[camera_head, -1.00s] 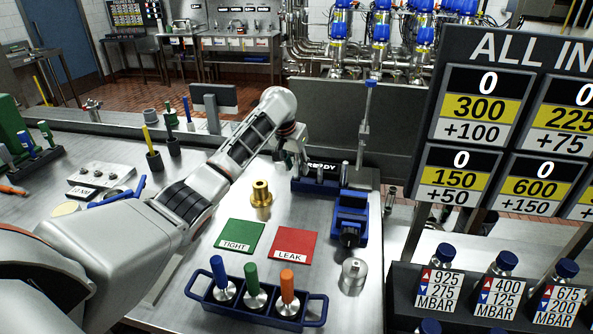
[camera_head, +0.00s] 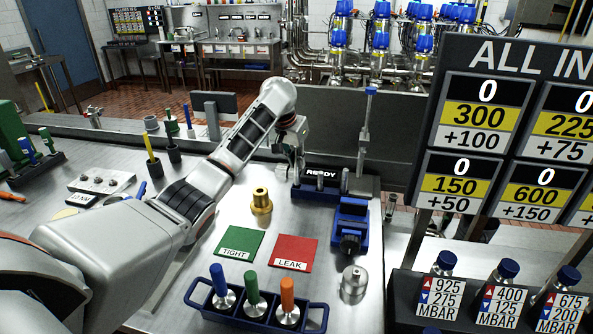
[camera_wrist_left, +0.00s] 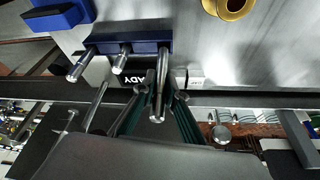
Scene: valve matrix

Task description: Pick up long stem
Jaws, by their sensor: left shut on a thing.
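The long stem (camera_wrist_left: 162,72) is a slim bright metal rod at the right end of the blue rack in the left wrist view. It is the longest of the three rods there. My left gripper (camera_wrist_left: 158,112) has its dark green fingers on both sides of this rod and is shut on it. In the head view my left gripper (camera_head: 297,163) is at the left end of the blue rack (camera_head: 335,189), and the held stem is mostly hidden. I cannot tell whether the stem is clear of the rack. My right gripper is not in view.
Two shorter metal rods stand in the rack, beside the held one. A brass fitting (camera_head: 261,201), green TIGHT pad (camera_head: 240,242), red LEAK pad (camera_head: 294,251) and blue vise (camera_head: 350,224) are nearby. A blue caddy (camera_head: 255,318) with coloured-handled tools stands in front.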

